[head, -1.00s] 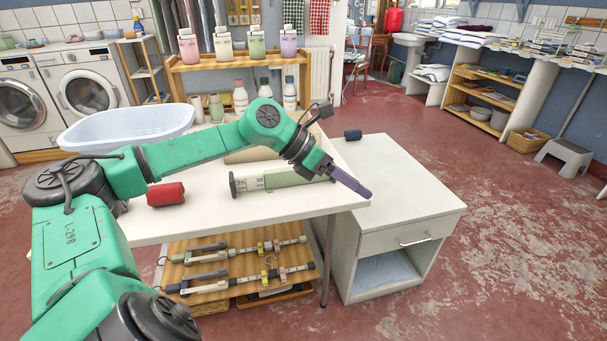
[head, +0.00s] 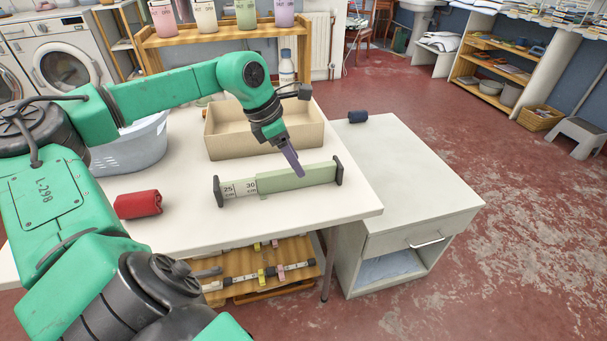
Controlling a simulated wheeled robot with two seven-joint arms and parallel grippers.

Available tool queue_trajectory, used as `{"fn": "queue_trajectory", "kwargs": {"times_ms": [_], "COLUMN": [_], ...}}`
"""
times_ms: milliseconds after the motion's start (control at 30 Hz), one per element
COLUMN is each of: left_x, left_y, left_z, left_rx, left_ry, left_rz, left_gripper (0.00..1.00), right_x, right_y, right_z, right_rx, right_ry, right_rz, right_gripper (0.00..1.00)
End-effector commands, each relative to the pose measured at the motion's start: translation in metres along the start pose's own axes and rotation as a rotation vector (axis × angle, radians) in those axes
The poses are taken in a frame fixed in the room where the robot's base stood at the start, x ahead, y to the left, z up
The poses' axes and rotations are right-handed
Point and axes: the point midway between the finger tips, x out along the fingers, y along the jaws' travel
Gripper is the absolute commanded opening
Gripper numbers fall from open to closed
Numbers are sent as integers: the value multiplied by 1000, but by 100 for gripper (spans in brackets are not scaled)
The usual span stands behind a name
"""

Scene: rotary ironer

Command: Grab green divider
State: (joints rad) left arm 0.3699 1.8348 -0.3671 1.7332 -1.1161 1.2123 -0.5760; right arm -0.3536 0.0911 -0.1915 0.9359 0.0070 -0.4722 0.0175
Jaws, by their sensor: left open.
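The green divider (head: 292,179) lies on the white table (head: 195,231). It is a long pale green bar with a white scale section marked 25 and 30 at its left, and dark plates at both ends. My left gripper (head: 296,168) points down at the divider's green section, right of its middle. Its purple-grey fingers overlap the bar's upper edge in the view; I cannot tell whether they touch it. The gripper is open and holds nothing visible. My right gripper is out of view.
A beige open box (head: 224,146) stands just behind the divider. A red roll (head: 138,204) lies at the left, and a blue tub (head: 135,151) sits behind it. The table's front is clear.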

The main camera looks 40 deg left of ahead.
Motion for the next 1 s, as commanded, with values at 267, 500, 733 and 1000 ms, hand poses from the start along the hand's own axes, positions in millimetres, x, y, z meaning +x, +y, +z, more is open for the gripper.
{"fn": "queue_trajectory", "kwargs": {"times_ms": [267, 500, 733, 1000], "left_x": [43, 62, 62, 62], "left_y": [4, 4, 5, 5], "left_z": [0, -2, 0, 0], "left_rx": [-6, -1, 0, 0], "left_ry": [-2, 2, -2, -2], "left_rz": [-9, -1, 1, 1], "left_gripper": [60, 60, 60, 0], "right_x": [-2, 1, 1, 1], "right_y": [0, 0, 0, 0], "right_z": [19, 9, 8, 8], "right_rx": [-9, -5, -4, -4], "right_ry": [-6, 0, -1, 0], "right_rz": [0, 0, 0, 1], "right_gripper": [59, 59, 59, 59]}}
